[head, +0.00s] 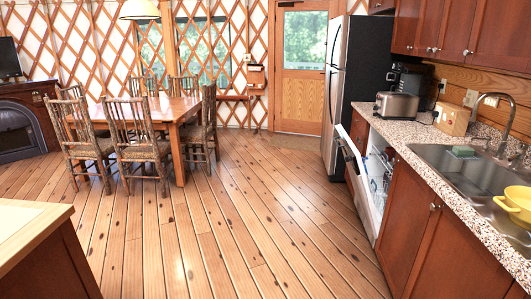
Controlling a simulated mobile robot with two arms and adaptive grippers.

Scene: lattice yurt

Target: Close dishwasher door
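Through the gap I see part of the dishwasher's inside (379,172) with a rack and some dishes, too small to tell apart. Neither of my grippers shows in the head view.
A counter with a sink (470,180) and a yellow colander (515,203) runs along the right, above red-brown cabinets. A steel fridge (345,90) stands beyond the dishwasher. An island corner (30,225) is at lower left. The plank floor (235,220) between is clear.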

